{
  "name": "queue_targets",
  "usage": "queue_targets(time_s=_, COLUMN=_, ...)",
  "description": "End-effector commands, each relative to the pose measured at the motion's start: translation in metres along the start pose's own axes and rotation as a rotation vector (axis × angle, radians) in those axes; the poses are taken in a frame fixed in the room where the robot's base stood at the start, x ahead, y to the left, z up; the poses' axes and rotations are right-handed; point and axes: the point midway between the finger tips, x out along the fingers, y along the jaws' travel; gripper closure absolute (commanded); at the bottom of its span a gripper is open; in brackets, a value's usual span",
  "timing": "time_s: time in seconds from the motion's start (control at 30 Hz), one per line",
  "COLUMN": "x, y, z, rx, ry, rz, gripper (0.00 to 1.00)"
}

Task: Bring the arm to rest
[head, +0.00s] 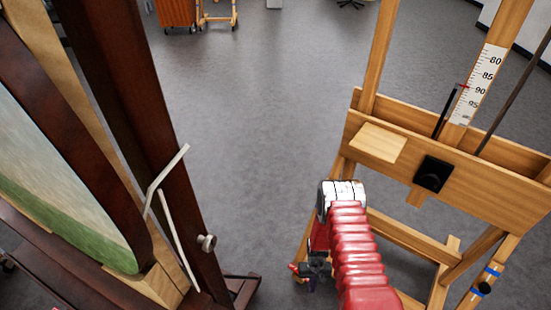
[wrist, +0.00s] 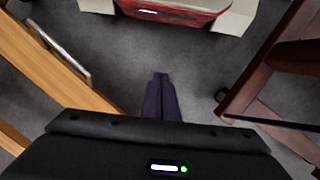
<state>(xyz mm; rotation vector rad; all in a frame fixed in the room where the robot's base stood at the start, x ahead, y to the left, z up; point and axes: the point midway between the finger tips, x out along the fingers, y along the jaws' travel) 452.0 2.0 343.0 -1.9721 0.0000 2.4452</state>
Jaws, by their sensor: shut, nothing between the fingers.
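My arm (head: 358,255), in red ribbed sleeving with a white cap at its bend, reaches forward between two easels in the head view. In the wrist view my gripper (wrist: 160,78) is shut, its two dark fingers side by side with nothing between them. Grey floor (wrist: 200,75) shows beyond the fingertips. In the head view the gripper's fingers cannot be made out clearly below the bend.
A light wooden easel (head: 440,165) with a number scale stands close at the right. A dark wooden easel (head: 130,120) holding a framed painting (head: 60,190) stands at the left. Grey floor (head: 250,110) between them is open. An orange cabinet (head: 177,12) stands far back.

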Motion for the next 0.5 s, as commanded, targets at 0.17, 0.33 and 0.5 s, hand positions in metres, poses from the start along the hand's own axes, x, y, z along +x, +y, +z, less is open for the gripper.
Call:
queue_targets(time_s=0.17, x=-0.053, y=0.000, z=0.003, rx=0.000, ry=-0.027, rz=0.000, gripper=1.00)
queue_targets(time_s=0.33, x=-0.101, y=0.000, z=0.006, rx=0.000, ry=-0.044, rz=0.000, gripper=1.00)
queue_targets(time_s=0.5, x=-0.150, y=0.000, z=0.010, rx=0.000, ry=-0.051, rz=0.000, gripper=1.00)
